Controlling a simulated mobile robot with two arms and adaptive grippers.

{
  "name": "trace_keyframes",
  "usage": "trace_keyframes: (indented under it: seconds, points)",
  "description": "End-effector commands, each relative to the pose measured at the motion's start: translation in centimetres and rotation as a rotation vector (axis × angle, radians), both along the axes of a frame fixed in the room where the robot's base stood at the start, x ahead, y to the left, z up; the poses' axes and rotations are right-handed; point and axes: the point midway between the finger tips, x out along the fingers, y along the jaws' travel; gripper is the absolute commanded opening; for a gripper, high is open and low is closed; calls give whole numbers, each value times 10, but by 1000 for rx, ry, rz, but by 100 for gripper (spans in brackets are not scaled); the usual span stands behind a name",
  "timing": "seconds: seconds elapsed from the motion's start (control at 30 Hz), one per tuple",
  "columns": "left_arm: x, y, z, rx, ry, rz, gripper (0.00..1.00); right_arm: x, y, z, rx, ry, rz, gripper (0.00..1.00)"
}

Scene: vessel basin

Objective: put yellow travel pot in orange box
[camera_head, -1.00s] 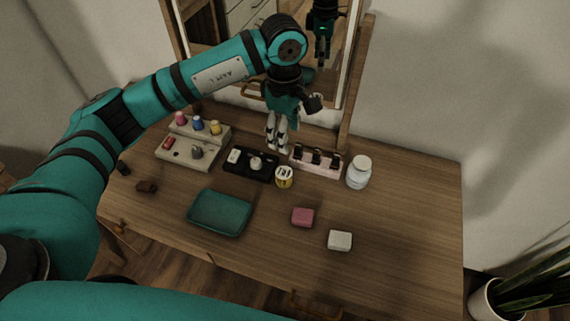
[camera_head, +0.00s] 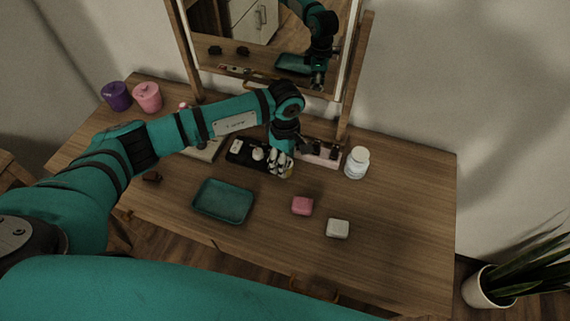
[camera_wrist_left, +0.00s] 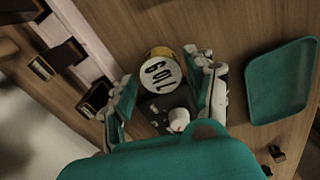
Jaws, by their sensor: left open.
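The yellow travel pot (camera_wrist_left: 160,72) is a small round pot with a yellow side and a white lid with dark marks. In the left wrist view it stands upright between the fingers of my left gripper (camera_wrist_left: 165,92), which is open around it, with a gap visible on the finger sides. In the head view the left gripper (camera_head: 280,162) is low over the table and hides most of the pot. I see no orange box in these views. My right gripper is not in view.
A teal tray (camera_head: 223,201) lies front left of the gripper. A black tray (camera_head: 240,157) with white pieces and a pink rack (camera_head: 318,155) stand close by. A pink block (camera_head: 302,205), a white block (camera_head: 337,228) and a white jar (camera_head: 357,162) are to the right. The right table area is clear.

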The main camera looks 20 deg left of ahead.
Motion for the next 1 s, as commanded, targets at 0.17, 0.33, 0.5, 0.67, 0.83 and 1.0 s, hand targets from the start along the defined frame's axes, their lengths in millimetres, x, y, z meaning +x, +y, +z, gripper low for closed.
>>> trace_keyframes:
  seconds: [0.17, 0.33, 0.5, 0.67, 0.83, 1.0]
  points:
    - [-2, 1, -25, 1, 3, 1, 55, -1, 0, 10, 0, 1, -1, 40]
    - [-1, 1, -33, 0, 0, 1, 55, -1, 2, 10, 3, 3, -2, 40]
    - [-1, 1, -33, 0, 0, 1, 54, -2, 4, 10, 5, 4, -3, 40]
    - [-1, 1, -32, 0, 0, 1, 33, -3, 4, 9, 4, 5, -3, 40]
    - [-1, 1, -32, 0, 0, 1, 16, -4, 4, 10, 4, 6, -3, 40]
    - [-1, 1, -32, 0, -1, 1, 16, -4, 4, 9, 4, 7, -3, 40]
